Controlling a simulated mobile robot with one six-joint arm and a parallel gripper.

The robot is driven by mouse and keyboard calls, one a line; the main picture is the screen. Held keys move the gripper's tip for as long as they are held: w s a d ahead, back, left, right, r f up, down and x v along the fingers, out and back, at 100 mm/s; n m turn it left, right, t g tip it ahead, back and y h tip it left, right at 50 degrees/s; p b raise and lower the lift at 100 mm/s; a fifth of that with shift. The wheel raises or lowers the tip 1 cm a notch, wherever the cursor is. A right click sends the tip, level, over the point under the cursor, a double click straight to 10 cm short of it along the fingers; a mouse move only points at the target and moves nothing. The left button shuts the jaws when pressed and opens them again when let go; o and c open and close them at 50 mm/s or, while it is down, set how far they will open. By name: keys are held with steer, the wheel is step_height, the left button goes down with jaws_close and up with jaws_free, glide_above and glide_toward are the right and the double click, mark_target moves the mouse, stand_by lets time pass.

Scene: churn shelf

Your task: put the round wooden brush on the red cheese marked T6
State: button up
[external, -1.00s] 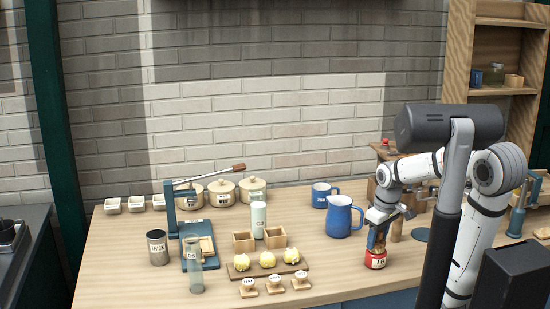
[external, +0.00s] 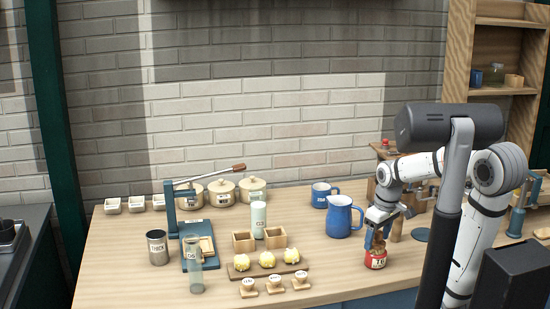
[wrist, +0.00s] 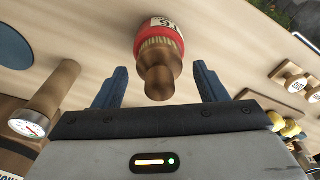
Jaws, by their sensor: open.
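The round wooden brush (wrist: 160,78) stands bristles down on the red cheese (wrist: 158,35); its knob handle points toward my wrist camera. The cheese's white label is only partly readable. In the external view the red cheese (external: 376,262) sits on the table near the front edge, with the brown brush (external: 377,247) on top of it. My gripper (wrist: 160,72) is open, with one blue finger on each side of the brush and a visible gap to both. In the external view my gripper (external: 378,232) is right above the cheese, around the upper part of the brush.
A blue jug (external: 340,218) and blue mug (external: 322,196) stand behind and left. A board (external: 240,271) with yellow lumps and several wooden stamps (external: 274,286) lie to the left. A wooden cylinder with a dial (wrist: 45,100) is close by in the wrist view.

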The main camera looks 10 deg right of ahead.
mark_target(382, 234)
step_height(382, 234, up, 12)
steer(key=s+p, duration=0.1)
steer(key=shift+s+d+f, duration=0.15)
steer(key=shift+d+f, duration=0.05)
steer(key=shift+d, duration=0.15)
